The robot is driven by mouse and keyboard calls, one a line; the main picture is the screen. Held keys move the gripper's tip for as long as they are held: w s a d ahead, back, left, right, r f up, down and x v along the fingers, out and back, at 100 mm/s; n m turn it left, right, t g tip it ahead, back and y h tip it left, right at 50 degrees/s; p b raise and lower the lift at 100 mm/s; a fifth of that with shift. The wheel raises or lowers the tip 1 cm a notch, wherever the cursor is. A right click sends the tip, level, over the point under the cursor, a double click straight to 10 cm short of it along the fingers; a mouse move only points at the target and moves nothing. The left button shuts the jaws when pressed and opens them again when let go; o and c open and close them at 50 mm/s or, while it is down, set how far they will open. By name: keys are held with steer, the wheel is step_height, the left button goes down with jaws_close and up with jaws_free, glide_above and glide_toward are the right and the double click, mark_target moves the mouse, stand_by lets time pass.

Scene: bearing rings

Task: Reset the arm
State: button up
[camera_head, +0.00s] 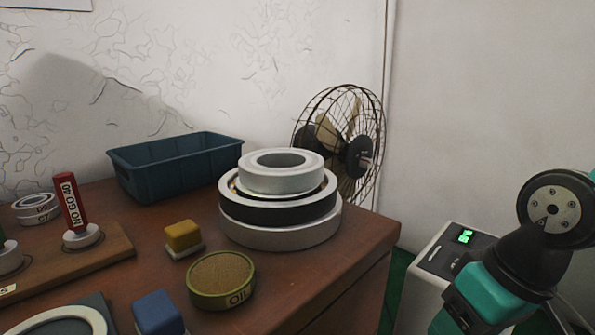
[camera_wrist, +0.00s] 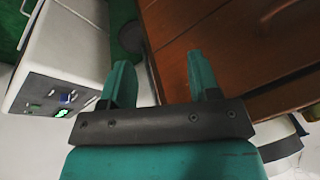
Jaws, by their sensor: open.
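My gripper (camera_wrist: 160,82) shows in the wrist view with its two teal fingers apart and nothing between them. It hangs in front of the brown wooden side of the table (camera_wrist: 245,50), with a white box to its left. In the head view my teal and black arm is at the right edge, off the table; the fingertips are not clearly visible there. A stack of bearing rings (camera_head: 280,236) stands on the table (camera_head: 350,245), with a silver ring on top. It is apart from my arm.
A blue bin (camera_head: 165,175) and a wire fan (camera_head: 340,135) stand behind. A round OIL tin (camera_head: 221,280), yellow block (camera_head: 183,236), blue block (camera_head: 158,312) and red NO GO gauge (camera_head: 71,203) are on the table. A white box with a green display (camera_head: 440,255) stands right.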

steer(key=s+a+r+n+g+y, duration=0.1)
steer(key=s+a+r+n, duration=0.2)
steer(key=s+a, duration=0.15)
step_height(320, 180, up, 32)
steer(key=s+p, duration=0.1)
steer(key=p, duration=3.1)
steer(key=shift+s+r, duration=0.1)
steer(key=shift+c, duration=0.5)
